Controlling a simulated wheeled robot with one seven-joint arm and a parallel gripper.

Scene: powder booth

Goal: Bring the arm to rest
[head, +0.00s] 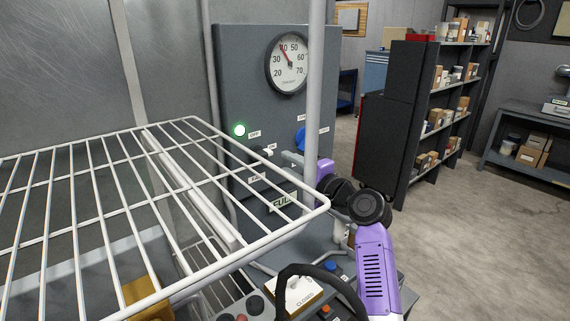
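My purple arm (376,268) rises from the lower right and bends at a dark round joint (370,207). From there it reaches left toward the grey control panel (244,75), behind the post and the corner of the wire rack. The far end of my arm is small and partly covered by the rack. I cannot make out my gripper's fingers, whether they are open or shut, or whether they touch the panel. A blue knob (300,139) is on the panel just above that end.
A white wire rack (77,147) fills the left foreground, close to my arm. Dark shelving (386,140) stands behind. Floor (480,235) is clear at right.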

